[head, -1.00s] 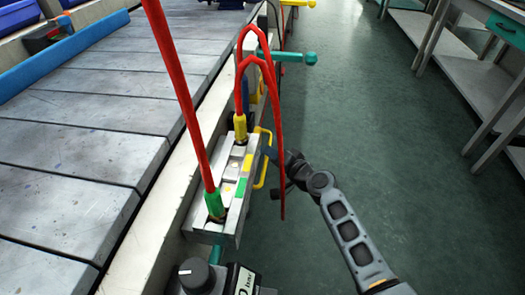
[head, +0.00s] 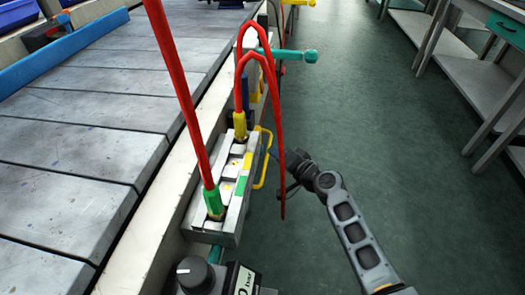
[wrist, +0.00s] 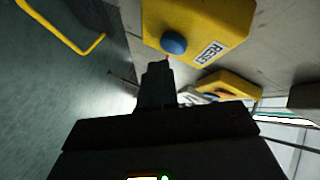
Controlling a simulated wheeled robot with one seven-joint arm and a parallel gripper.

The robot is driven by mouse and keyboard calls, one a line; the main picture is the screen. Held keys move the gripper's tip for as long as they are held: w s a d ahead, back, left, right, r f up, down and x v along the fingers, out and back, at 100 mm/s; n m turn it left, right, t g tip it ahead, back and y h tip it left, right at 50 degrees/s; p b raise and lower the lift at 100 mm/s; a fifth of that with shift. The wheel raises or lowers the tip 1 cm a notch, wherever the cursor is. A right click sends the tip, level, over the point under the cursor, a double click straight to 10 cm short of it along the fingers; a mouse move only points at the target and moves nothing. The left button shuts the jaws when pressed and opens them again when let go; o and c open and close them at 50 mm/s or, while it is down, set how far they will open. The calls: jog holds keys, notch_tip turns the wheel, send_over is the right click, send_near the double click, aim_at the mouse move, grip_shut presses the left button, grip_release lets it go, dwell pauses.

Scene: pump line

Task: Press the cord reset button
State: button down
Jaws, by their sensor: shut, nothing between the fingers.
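The cord reset button is a round blue button (wrist: 173,43) on a yellow housing (wrist: 215,20) marked RESET, at the top of the wrist view. My gripper (wrist: 158,66) is shut and empty. Its dark fingertips show just below and left of the button in that picture; I cannot tell whether they touch it. In the head view my gripper's fingers are hard to make out beside the grey cord box (head: 228,205). I cannot make out the blue button there.
A red cord (head: 178,85) rises from the box's green end, and a red loop hangs at its yellow end. A yellow handle (head: 262,170) sticks out on the box's right side. A conveyor (head: 70,165) lies left; open floor (head: 370,130) lies right.

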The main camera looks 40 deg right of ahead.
jog(key=shift+s, duration=0.1)
jog(key=shift+s+d+b, duration=0.85)
jog(key=shift+s+d, duration=0.7)
jog(key=shift+s, duration=0.3)
